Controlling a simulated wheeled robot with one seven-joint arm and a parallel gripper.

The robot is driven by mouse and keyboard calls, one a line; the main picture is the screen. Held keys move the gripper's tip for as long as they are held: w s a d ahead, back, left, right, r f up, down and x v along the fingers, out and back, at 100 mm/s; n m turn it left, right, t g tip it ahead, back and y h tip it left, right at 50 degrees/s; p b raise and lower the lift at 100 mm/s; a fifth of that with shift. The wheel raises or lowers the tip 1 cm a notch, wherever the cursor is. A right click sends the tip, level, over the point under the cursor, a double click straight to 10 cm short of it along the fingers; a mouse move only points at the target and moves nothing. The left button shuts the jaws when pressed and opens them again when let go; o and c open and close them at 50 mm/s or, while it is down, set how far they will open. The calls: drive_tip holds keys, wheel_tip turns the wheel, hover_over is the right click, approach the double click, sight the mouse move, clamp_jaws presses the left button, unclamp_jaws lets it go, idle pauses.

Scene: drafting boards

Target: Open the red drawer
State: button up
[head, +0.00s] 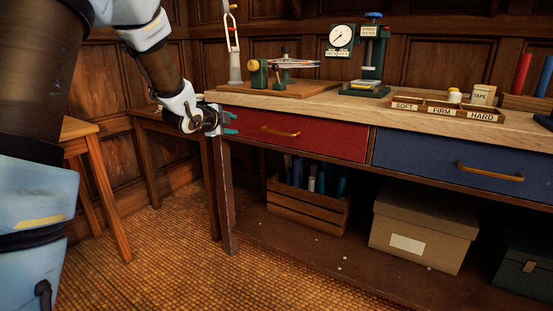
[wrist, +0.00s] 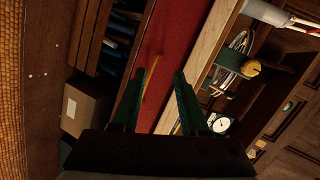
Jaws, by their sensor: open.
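The red drawer (head: 330,138) is on the left of the workbench front and looks shut. Its brass handle (head: 280,132) is a horizontal bar at the middle of the drawer face. My gripper (head: 230,123) is at the drawer's left end, to the left of the handle and apart from it. In the wrist view the scene is turned sideways. There the red drawer (wrist: 175,50) lies beyond the two green fingers of my gripper (wrist: 164,75), which are spread with nothing between them. The handle (wrist: 151,75) shows beyond the left finger, partly hidden.
A blue drawer (head: 440,168) with its own brass handle is to the right. The wooden benchtop (head: 300,106) carries a gauge stand (head: 370,60) and a labelled tray (head: 446,110). A slatted crate (head: 305,208) and a cardboard box (head: 420,232) sit on the lower shelf.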

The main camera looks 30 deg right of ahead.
sight(277, 132)
drive_tip(key=w+d+f+m+h+b, duration=0.1)
drive_tip(key=d+f, duration=0.1)
drive_tip(key=d, duration=0.3)
drive_tip(key=d+f+m+g+h+b, duration=0.1)
drive_tip(key=d+f+m, duration=0.1)
drive_tip(key=d, duration=0.4)
drive_tip(key=w+d+f+m+h+b, duration=0.1)
drive_tip(key=d+f+m+b, duration=0.1)
drive_tip(key=d, duration=0.4)
drive_tip(key=shift+w+d+g, duration=0.25)
drive_tip(key=shift+w+g, duration=0.05)
drive_tip(key=shift+w, duration=0.05)
clamp_jaws()
idle(0.6)
